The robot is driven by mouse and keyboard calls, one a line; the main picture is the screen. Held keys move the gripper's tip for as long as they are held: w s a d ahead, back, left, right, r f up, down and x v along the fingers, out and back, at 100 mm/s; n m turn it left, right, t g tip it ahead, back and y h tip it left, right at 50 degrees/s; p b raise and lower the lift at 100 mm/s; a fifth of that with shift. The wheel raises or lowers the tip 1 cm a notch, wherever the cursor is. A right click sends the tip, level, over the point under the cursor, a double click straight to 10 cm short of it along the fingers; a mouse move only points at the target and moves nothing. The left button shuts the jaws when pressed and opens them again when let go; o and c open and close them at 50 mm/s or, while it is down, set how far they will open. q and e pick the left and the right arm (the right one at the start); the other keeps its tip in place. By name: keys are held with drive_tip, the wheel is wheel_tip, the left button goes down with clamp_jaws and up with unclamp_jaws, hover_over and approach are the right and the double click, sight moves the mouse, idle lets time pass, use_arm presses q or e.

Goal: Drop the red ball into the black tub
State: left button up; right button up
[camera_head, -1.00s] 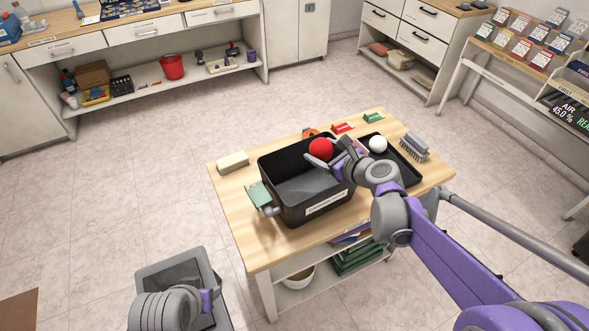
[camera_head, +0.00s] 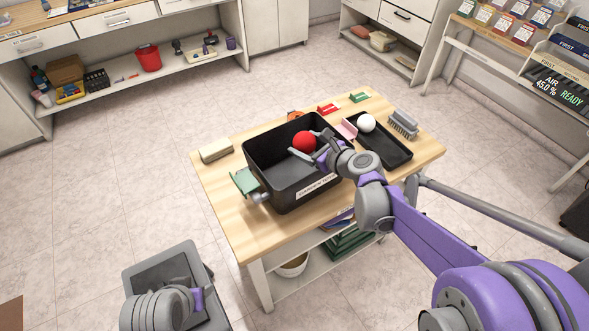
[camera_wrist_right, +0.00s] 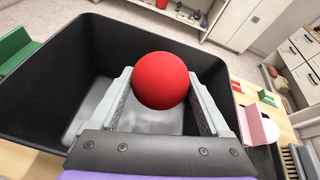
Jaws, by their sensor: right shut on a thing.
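The red ball (camera_head: 304,142) is between the fingers of my right gripper (camera_head: 310,149), which is shut on it. In the right wrist view the red ball (camera_wrist_right: 160,81) sits between the two grey fingertips (camera_wrist_right: 160,100), with the inside of the black tub behind it. The black tub (camera_head: 262,168) stands on the wooden table, with a label on its front. The ball and fingers are over the right part of the tub's opening. My left gripper is not clearly seen; only a grey and purple part of my left arm shows at the lower left.
A black tray (camera_head: 390,148) with a white ball (camera_head: 366,123) lies right of the tub, beside a grey brush (camera_head: 404,122). A green piece (camera_head: 246,181) is at the tub's left side.

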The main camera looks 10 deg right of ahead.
drive_tip(key=o, duration=1.2)
drive_tip(key=v, duration=1)
drive_tip(key=shift+s+d+r+p, duration=0.2)
drive_tip(key=shift+s+p, duration=0.1)
drive_tip(key=shift+p, duration=0.05)
